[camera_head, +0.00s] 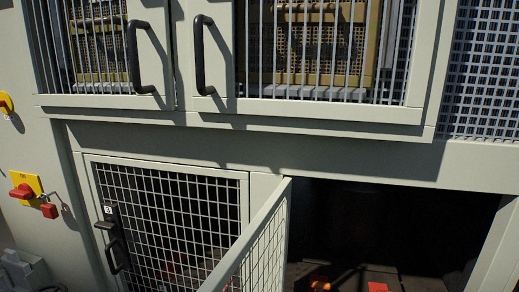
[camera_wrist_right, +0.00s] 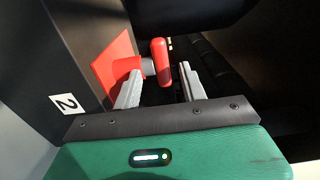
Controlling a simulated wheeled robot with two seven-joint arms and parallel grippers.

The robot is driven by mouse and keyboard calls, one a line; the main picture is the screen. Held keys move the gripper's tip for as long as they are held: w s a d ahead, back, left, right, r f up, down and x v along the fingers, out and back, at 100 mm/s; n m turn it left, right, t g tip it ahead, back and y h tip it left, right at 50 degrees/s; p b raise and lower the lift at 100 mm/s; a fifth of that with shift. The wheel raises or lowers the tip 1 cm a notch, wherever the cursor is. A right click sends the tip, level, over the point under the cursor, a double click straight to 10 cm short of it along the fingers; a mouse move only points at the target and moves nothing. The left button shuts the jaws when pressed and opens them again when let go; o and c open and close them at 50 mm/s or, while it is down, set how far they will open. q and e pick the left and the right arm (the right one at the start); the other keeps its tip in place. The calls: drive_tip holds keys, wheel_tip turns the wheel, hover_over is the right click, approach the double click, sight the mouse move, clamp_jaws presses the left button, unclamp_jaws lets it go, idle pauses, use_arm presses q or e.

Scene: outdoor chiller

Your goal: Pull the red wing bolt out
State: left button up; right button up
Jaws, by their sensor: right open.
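The red wing bolt (camera_wrist_right: 160,62) shows in the right wrist view, with a rounded red handle, a grey collar at its left and a red square plate (camera_wrist_right: 112,62) beside it. My right gripper (camera_wrist_right: 160,80) is open, with its two grey fingers on either side of the handle. The left finger overlaps the lower edge of the red plate in the picture; I cannot tell whether either finger touches the bolt. In the head view, small red and orange parts show at the bottom edge of the dark opening; I cannot tell which is the bolt. My left gripper is not in view.
A mesh door (camera_head: 262,245) stands open beside the dark lower opening (camera_head: 390,225). A shut mesh door (camera_head: 165,215) with a black handle is at left. A red switch (camera_head: 22,191) sits on a yellow plate. A label "2" (camera_wrist_right: 66,104) is left of the gripper.

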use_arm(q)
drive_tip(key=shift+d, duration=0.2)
use_arm(e)
drive_tip(key=shift+w+d+r, duration=0.35)
drive_tip(key=shift+d+r, duration=0.1)
drive_tip(key=shift+r, duration=0.2)
drive_tip(key=shift+w+d+r, duration=0.3)
drive_tip(key=shift+d+r, duration=0.1)
drive_tip(key=shift+r, duration=0.2)
drive_tip(key=shift+s+a+f+p, duration=0.35)
drive_tip(key=shift+s+a+p, duration=0.15)
drive_tip(key=shift+a, duration=0.15)
drive_tip(key=shift+s+a+f, duration=0.25)
drive_tip(key=shift+a+f, duration=0.1)
drive_tip(key=shift+f, duration=0.1)
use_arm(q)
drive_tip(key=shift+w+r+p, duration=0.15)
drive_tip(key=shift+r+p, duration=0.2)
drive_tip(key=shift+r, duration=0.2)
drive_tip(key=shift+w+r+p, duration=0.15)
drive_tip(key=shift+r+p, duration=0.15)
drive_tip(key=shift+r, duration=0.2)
use_arm(e)
drive_tip(key=v, duration=0.5)
drive_tip(key=shift+s+d+f, duration=0.1)
drive_tip(key=shift+s+f, duration=0.05)
drive_tip(key=shift+f, duration=0.2)
